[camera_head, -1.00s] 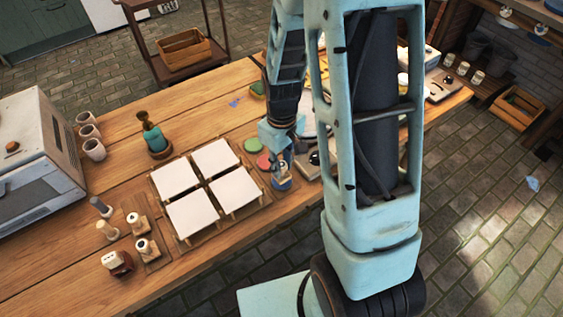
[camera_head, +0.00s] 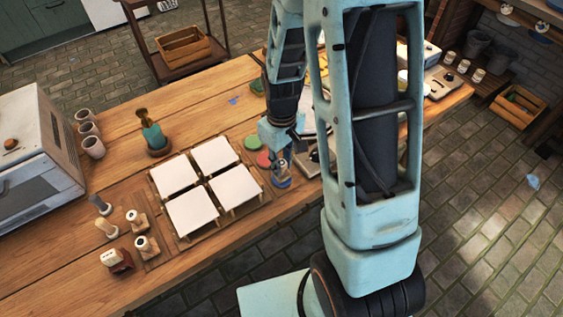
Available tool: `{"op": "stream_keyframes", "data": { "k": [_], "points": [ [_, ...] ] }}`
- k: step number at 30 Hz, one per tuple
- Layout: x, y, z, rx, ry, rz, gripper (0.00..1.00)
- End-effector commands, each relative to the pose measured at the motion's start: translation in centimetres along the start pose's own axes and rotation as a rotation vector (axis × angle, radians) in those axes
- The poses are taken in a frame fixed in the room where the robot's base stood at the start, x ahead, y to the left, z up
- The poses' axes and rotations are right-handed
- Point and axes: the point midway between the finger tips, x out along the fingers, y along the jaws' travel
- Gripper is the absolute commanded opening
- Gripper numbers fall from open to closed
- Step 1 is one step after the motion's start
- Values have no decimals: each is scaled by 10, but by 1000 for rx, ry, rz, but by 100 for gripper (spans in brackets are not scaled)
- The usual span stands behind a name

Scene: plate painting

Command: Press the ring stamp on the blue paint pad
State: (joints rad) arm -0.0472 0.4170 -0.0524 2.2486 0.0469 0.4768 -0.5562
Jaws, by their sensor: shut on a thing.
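My gripper (camera_head: 284,155) is shut on a small stamp (camera_head: 282,168), of which only a little shows below the fingers. It is held upright over the blue paint pad (camera_head: 282,183), at the right of the white tiles. The stamp's lower end appears to be at the pad; I cannot tell whether it touches. The stamp's face is hidden, so its ring shape does not show. The red pad (camera_head: 264,159) and the green pad (camera_head: 252,143) lie in a row behind the blue one.
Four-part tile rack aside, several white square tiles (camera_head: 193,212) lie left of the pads. Other stamps (camera_head: 142,244) stand at the front left. A teal bottle-like object (camera_head: 154,136), cups (camera_head: 94,147) and an oven-like box (camera_head: 35,150) stand further left. My arm hides the table's right part.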

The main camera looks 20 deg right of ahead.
Motion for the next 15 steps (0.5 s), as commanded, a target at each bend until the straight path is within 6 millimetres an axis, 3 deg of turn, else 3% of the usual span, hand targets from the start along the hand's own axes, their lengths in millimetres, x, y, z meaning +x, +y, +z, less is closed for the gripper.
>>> {"op": "stream_keyframes", "data": {
  "k": [15],
  "points": [
    [7, 0, 0, 0, 0, 0, 6]
  ]
}}
